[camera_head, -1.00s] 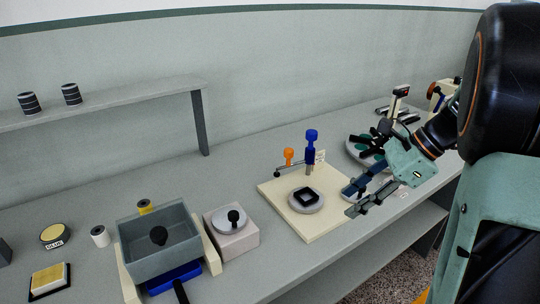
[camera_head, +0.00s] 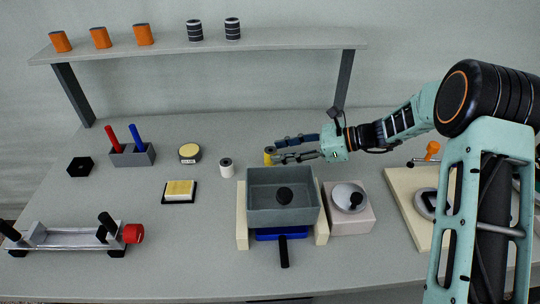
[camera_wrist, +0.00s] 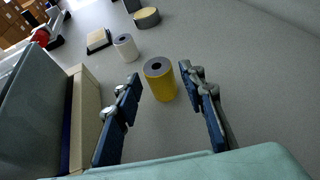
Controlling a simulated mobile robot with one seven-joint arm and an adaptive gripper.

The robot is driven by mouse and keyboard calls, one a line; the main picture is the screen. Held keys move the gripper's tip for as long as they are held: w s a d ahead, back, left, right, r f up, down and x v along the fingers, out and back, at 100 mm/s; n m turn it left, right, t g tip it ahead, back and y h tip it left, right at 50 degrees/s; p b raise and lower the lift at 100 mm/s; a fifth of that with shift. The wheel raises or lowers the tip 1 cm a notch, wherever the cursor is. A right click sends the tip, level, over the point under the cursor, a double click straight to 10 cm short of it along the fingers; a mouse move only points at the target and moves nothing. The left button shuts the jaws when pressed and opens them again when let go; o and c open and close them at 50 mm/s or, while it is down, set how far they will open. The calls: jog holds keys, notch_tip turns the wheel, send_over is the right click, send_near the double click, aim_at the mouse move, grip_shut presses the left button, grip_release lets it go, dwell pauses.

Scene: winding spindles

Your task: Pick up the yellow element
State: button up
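The yellow element is a short upright cylinder (camera_head: 268,158) with a grey top and a dark central hole. It stands on the table just behind the grey box. In the wrist view the yellow cylinder (camera_wrist: 160,84) is close, ahead of and between the spread fingers. My gripper (camera_head: 277,151) reaches in from the right with its fingertips at the cylinder. In the wrist view my gripper (camera_wrist: 160,74) is open, one finger on each side.
A white cylinder (camera_head: 227,168) stands left of the yellow one. The grey box (camera_head: 260,210) with a black knob stands in front. A round yellow-topped tin (camera_head: 189,153) and a yellow pad (camera_head: 179,190) lie further left. The shelf (camera_head: 200,48) overhangs behind.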

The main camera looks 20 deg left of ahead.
aim_at(254, 161)
jog(key=x, duration=0.9)
jog(key=shift+s+a+r, duration=0.1)
jog(key=shift+s+r, duration=0.05)
grip_shut()
